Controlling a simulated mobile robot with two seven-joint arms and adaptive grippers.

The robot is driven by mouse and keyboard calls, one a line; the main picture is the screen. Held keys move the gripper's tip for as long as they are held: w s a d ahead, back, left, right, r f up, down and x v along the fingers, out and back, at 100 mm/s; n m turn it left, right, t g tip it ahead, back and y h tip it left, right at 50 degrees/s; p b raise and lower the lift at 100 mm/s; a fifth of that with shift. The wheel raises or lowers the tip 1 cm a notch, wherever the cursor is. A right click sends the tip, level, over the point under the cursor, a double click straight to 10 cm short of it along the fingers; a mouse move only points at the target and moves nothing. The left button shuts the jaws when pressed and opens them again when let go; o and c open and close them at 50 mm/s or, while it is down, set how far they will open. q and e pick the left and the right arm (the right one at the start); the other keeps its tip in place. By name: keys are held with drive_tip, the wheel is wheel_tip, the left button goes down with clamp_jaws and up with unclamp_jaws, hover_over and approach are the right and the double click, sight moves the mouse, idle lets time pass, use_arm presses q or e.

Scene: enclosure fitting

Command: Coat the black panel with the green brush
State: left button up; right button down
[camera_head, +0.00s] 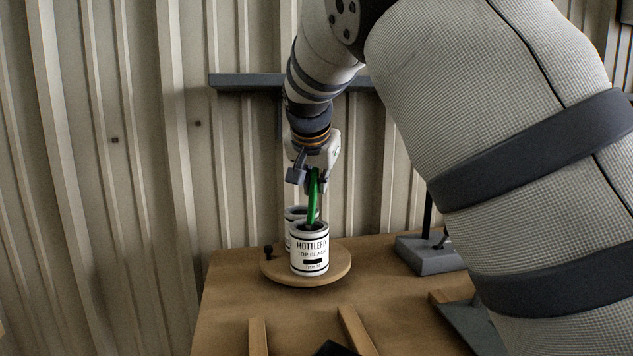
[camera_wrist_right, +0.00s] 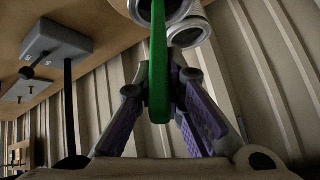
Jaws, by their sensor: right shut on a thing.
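My right gripper (camera_head: 314,182) is shut on the green brush (camera_head: 313,205), which is nearly upright. In the right wrist view the green brush (camera_wrist_right: 159,70) runs between my purple-padded fingers (camera_wrist_right: 160,105) toward a can's mouth (camera_wrist_right: 160,10). A dark corner (camera_head: 336,349) at the bottom edge of the head view may be the black panel; most of it is out of frame. My left gripper is not in view.
A second can (camera_head: 294,213) stands close behind the first, both on a round wooden turntable (camera_head: 340,271) with a black knob (camera_head: 268,250). Wooden strips (camera_head: 357,330) lie on the table (camera_head: 228,310). A grey block (camera_head: 428,256) with a dark post stands right. Corrugated wall is behind.

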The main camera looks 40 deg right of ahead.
drive_tip(key=shift+f, duration=0.1)
drive_tip(key=shift+r, duration=3.55)
